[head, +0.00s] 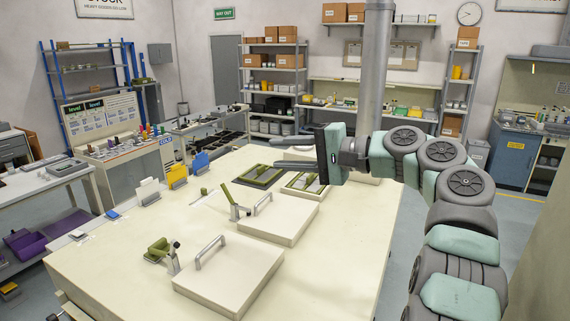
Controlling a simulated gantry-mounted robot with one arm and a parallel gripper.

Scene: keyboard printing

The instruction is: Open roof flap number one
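Two square cream flaps with grey bar handles lie flat and closed on the big cream top. The near flap (230,275) is at the front. The far flap (285,222) is behind it and to the right. I see no numbers on them. A green latch with a grey lever (162,252) stands left of the near flap. Another green latch (235,207) stands by the far flap's left edge. My gripper (278,152) is raised over the back right of the top, fingers pointing left. Its two fingers are apart with nothing between them. It touches neither flap.
The cream top (340,245) is bare at the right. A green-framed panel (262,175) and another framed panel (303,187) lie at the back, partly under my gripper in the picture. White, yellow and blue upright holders (177,177) line the left edge. Shelves and benches stand farther back.

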